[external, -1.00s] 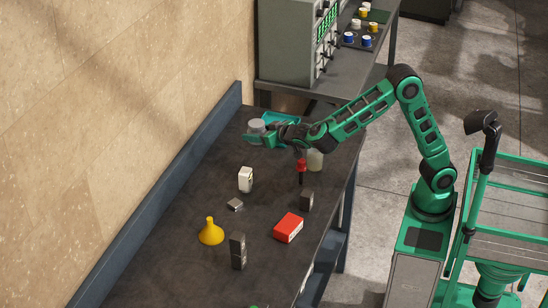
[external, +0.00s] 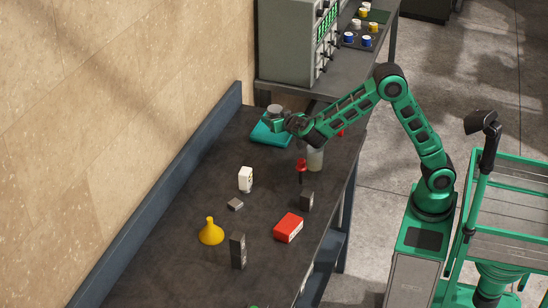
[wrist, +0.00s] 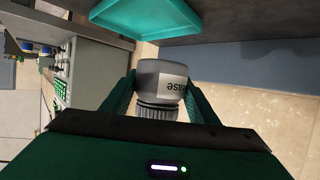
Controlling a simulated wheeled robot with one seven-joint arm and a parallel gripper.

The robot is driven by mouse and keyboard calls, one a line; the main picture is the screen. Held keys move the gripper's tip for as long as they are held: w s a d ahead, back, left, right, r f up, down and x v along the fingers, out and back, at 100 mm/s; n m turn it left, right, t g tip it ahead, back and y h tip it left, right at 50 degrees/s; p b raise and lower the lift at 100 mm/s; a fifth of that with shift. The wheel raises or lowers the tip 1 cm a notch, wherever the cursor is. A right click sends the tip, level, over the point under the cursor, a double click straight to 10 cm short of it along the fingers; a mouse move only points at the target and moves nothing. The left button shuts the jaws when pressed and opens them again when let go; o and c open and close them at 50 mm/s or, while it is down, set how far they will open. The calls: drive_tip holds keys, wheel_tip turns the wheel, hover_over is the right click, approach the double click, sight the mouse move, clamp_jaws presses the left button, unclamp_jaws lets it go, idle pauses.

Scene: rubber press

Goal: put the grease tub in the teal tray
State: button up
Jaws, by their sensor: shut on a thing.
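The grease tub (wrist: 161,84) is a grey tub with a ribbed dark lid and the letters "ase" showing. My gripper (wrist: 160,92) is shut on it, one finger on each side. In the external view the tub (external: 275,112) is held at my gripper (external: 279,119), over or close to the teal tray (external: 268,136) at the far end of the bench. The tray also shows in the wrist view (wrist: 155,20), apart from the tub in the picture. The height of the tub above the tray is hard to tell. My gripper hides part of the tray.
A clear jar (external: 315,159) and a red-handled tool (external: 301,168) stand near the tray. A grey machine (external: 297,42) stands behind the bench.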

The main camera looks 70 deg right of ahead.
drive_tip(key=w+d+f, duration=0.1)
drive_tip(key=d+f, duration=0.1)
drive_tip(key=d, duration=0.1)
drive_tip(key=w+d+f, duration=0.1)
drive_tip(key=d+f, duration=0.1)
drive_tip(key=d, duration=0.1)
drive_tip(key=w+d+f, duration=0.1)
drive_tip(key=d+f, duration=0.1)
drive_tip(key=d, duration=0.2)
drive_tip(key=shift+w+f, duration=0.15)
drive_tip(key=shift+w, duration=0.1)
drive_tip(key=shift+d+f, duration=0.1)
drive_tip(key=shift+f, duration=1.95)
drive_tip(key=shift+f, duration=0.1)
drive_tip(key=o, duration=1.3)
